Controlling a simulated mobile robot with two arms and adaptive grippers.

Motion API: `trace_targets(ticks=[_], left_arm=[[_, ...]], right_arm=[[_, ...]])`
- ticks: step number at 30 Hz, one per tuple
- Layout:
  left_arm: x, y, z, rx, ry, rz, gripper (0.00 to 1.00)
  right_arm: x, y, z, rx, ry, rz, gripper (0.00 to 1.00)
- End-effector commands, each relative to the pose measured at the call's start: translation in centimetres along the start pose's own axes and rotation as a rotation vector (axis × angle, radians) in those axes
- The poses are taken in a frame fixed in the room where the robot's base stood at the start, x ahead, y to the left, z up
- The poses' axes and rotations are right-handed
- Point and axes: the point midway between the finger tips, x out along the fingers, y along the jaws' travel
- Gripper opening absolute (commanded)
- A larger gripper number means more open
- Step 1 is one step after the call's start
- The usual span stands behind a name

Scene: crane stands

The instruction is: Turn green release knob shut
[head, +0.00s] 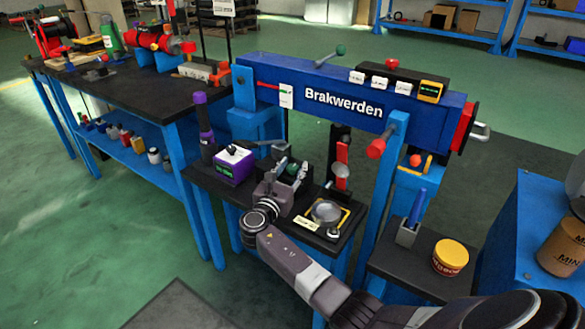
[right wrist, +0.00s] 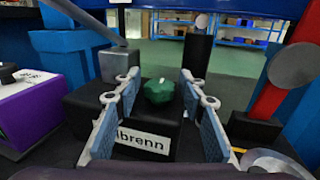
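The green release knob (right wrist: 158,91) is a faceted knob on a dark block, which carries a white label ending in "lbrenn" (right wrist: 143,140). It stands ahead of my right gripper (right wrist: 165,92), between the lines of its two fingers. The fingers are spread wide, with a gap on each side of the knob, and hold nothing. In the head view my right gripper (head: 287,176) is over the small black table, and its fingers partly hide the knob. My left gripper is not in view.
The blue "Brakwerden" beam (head: 345,88) runs behind. A red upright bar (right wrist: 283,73) is close on the right. A grey lever (right wrist: 85,22) reaches in at upper left.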

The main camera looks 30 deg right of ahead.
Motion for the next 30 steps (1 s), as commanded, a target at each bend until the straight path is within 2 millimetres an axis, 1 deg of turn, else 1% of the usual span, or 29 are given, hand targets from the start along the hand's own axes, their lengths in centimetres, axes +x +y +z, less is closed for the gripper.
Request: trace_targets(ticks=[8,11,14,24,27,30], left_arm=[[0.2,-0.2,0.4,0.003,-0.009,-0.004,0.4],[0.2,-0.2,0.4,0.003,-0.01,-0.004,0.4],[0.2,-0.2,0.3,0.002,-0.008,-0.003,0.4],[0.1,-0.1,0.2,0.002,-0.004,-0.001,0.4],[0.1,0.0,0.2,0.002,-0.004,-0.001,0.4],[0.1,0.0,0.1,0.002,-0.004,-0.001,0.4]], right_arm=[[0.0,0.0,0.0,0.0,0.0,0.0,0.43],[-0.4,0.0,0.0,0.001,0.0,0.002,0.43],[-1.7,0.0,-0.1,0.001,0.001,0.002,0.43],[-8.7,0.1,-0.1,0.001,0.002,0.003,0.43],[-10.3,0.0,-0.1,0.001,0.002,0.001,0.43],[-11.4,0.0,-0.1,0.0,0.001,0.001,0.43]])
